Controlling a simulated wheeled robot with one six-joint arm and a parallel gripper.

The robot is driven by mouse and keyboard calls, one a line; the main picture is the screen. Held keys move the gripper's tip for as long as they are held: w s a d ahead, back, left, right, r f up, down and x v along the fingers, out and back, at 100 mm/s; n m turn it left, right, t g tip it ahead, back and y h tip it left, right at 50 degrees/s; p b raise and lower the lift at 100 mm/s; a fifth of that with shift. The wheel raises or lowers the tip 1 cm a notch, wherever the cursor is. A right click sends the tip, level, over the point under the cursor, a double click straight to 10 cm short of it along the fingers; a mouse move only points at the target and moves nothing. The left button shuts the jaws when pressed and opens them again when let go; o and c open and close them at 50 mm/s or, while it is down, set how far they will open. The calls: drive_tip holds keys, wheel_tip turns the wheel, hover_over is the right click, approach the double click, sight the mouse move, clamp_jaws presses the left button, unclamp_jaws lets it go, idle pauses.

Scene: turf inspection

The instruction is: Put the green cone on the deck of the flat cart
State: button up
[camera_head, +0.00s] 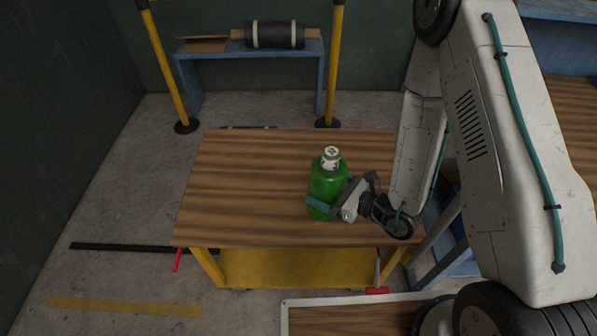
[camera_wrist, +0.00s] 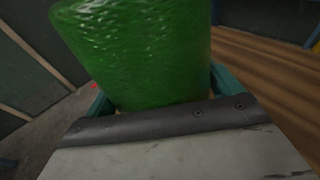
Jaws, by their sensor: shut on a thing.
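A green bottle-shaped thing (camera_head: 326,184) with a white cap stands upright over the wood-topped table or cart (camera_head: 240,185). I see no plain green cone. My gripper (camera_head: 318,205) comes from the right and is shut on the green bottle low on its body, with a teal finger across its near side. In the wrist view, the green bottle (camera_wrist: 140,50) fills the space between the teal fingers, and its top is out of frame. I cannot tell whether its base touches the wood. The wood top has a yellow lower shelf (camera_head: 285,268) beneath it.
A blue bench (camera_head: 250,60) with a dark roll (camera_head: 275,35) stands at the back, behind two yellow posts (camera_head: 168,65). A framed wooden panel (camera_head: 345,318) is at the front. A red-ended tool (camera_head: 377,290) hangs by the table's front right. The wood's left half is clear.

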drive_tip(key=w+a+f, duration=0.1)
drive_tip(key=w+a, duration=0.1)
drive_tip(key=w, duration=0.2)
drive_tip(key=w+a+f, duration=0.2)
drive_tip(key=w, duration=0.3)
drive_tip(key=w+a+f, duration=0.2)
drive_tip(key=w+a, duration=0.1)
drive_tip(key=w, duration=0.1)
drive_tip(key=shift+w+a, duration=0.1)
drive_tip(key=shift+w, duration=0.05)
drive_tip(key=shift+r, duration=0.1)
drive_tip(key=o, duration=1.2)
